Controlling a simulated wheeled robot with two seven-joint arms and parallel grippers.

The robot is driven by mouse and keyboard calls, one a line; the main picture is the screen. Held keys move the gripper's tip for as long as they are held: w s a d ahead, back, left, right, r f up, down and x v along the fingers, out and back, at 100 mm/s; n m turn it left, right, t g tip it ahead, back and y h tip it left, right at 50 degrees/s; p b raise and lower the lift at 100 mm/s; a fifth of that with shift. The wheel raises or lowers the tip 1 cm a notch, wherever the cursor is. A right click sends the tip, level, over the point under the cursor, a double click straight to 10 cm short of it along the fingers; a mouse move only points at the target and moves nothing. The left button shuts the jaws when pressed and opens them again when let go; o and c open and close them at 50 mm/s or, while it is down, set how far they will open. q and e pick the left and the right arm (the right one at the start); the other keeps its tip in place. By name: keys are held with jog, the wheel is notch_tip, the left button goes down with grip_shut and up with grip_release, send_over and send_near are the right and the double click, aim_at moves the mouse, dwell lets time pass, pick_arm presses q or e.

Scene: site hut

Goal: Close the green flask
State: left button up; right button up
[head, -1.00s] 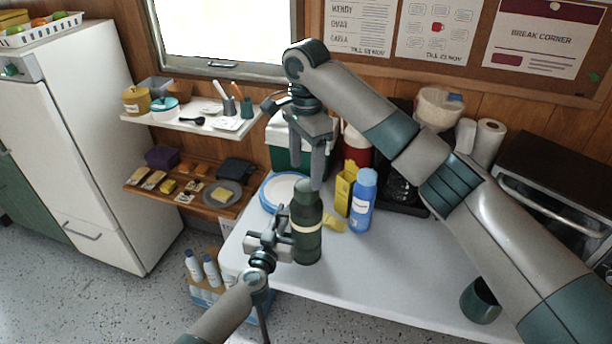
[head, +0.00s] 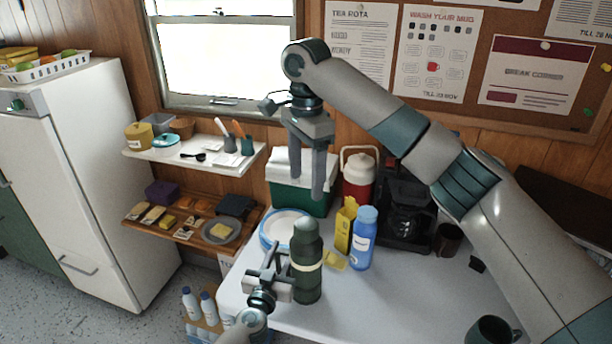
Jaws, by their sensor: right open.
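The green flask (head: 307,281) stands upright near the left front part of the white table, with a cream band around it. My right gripper (head: 319,190) points down above the flask, fingers apart and empty, with a gap between the fingertips and the top.
A blue bottle (head: 362,240) and a yellow box (head: 345,226) stand just right of the flask. Plates (head: 283,226), a cool box (head: 285,190), a red jug (head: 358,177) and a coffee maker (head: 405,215) stand behind. A dark green cup (head: 490,333) is at lower right.

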pick_arm(q)
jog(key=shift+s, duration=0.1)
jog(key=p+v, duration=0.2)
jog(key=v, duration=1.5)
jog(key=shift+s, duration=0.1)
